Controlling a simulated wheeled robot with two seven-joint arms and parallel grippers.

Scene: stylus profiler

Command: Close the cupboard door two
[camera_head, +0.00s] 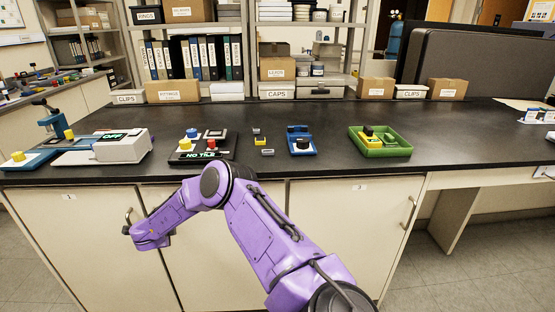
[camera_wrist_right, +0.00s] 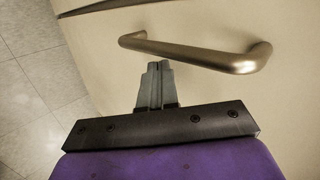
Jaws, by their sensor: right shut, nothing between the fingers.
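Cupboard door two (camera_head: 205,255) is the cream panel under the bench between doors one and three. My right arm covers its upper part and hides any number on it. It looks flush or nearly so; I cannot tell if a small gap remains. My right gripper (camera_wrist_right: 157,68) is shut and empty, its fingertips close beside a bronze bar handle (camera_wrist_right: 195,52) on a cream panel. I cannot tell if they touch it. In the head view the hand is at the left of door two, by door one's handle (camera_head: 128,215). My left gripper is not in view.
Door one (camera_head: 68,230) is at the left, and door three (camera_head: 345,225) with its handle (camera_head: 410,212) is at the right. The black bench top (camera_head: 320,120) overhangs the doors and carries instruments and a green tray (camera_head: 380,150). The tiled floor (camera_wrist_right: 35,100) is clear.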

